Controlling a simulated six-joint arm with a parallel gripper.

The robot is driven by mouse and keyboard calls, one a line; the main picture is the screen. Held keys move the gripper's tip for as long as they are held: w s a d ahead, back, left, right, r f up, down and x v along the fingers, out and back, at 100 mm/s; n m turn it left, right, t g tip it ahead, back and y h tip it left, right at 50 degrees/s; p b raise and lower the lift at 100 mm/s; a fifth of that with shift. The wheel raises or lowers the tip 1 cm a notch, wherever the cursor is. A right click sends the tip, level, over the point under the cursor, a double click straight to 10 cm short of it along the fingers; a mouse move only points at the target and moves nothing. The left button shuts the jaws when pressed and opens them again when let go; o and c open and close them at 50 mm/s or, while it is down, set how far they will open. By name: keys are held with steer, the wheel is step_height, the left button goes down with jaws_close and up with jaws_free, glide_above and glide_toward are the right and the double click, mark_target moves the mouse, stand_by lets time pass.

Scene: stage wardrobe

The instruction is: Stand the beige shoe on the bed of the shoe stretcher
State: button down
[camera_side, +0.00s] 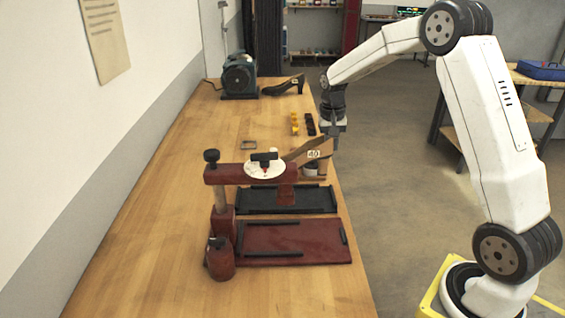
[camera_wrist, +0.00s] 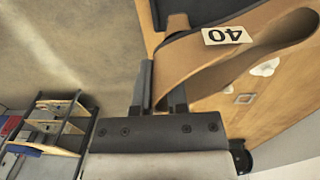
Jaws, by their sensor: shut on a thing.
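The beige shoe (camera_side: 296,153), a heeled shoe with a white "40" label, is held in my gripper (camera_side: 334,133) above the far right of the shoe stretcher. In the wrist view the shoe (camera_wrist: 255,52) lies across the upper right, and my gripper (camera_wrist: 163,88) is shut on one end of it. The shoe stretcher (camera_side: 222,174) is dark red, with a post, an overhead arm and a white dial. A dark flat bed (camera_side: 284,201) lies below that arm, and a red plate (camera_side: 316,242) with black rails lies in front. The stretcher's arm and dial partly hide the shoe.
A black heeled shoe (camera_side: 284,87) and a dark blower (camera_side: 239,77) stand at the far end of the wooden table (camera_side: 180,165). Small yellow blocks (camera_side: 295,124), black blocks (camera_side: 310,125) and a thin square frame (camera_side: 249,145) lie nearer. The table's left side is clear.

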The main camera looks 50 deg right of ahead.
steer(key=s+a+f, duration=0.1)
steer(key=s+a, duration=0.1)
steer(key=s, duration=0.7)
steer(key=s+a+f, duration=0.1)
steer(key=s+a, duration=0.1)
steer(key=s, duration=0.8)
steer(key=shift+s, duration=0.15)
steer(key=shift+f, duration=0.15)
steer(key=w+a+f, duration=0.6)
steer(key=w+a, duration=0.1)
stand_by(1.3)
steer(key=shift+w+f, duration=0.1)
steer(key=shift+f, duration=0.25)
stand_by(1.8)
steer(key=c, duration=0.6)
jaws_free()
